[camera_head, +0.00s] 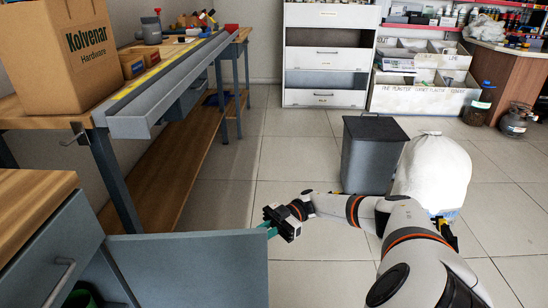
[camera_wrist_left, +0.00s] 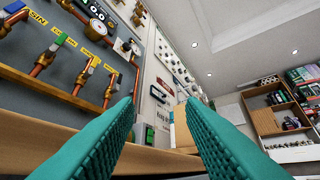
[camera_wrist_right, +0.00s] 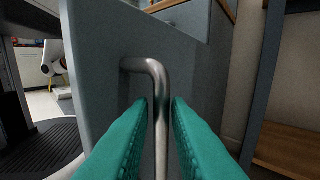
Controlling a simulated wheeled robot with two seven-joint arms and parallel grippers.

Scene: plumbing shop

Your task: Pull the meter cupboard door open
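The meter cupboard door (camera_head: 190,270) is a blue-grey panel standing open, swung out from the grey cupboard (camera_head: 50,250) at lower left. My right gripper (camera_head: 272,222) is at the door's free edge, on its far side. The handle is hidden in the head view. My left gripper (camera_wrist_left: 160,105) is open and empty in the left wrist view, and out of the head view.
A workbench with a grey rail (camera_head: 165,90) and a cardboard box (camera_head: 70,55) stands at the left. A grey bin (camera_head: 372,155) and a white sack (camera_head: 433,170) stand beyond my right arm. The tiled floor (camera_head: 285,150) past the door is clear.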

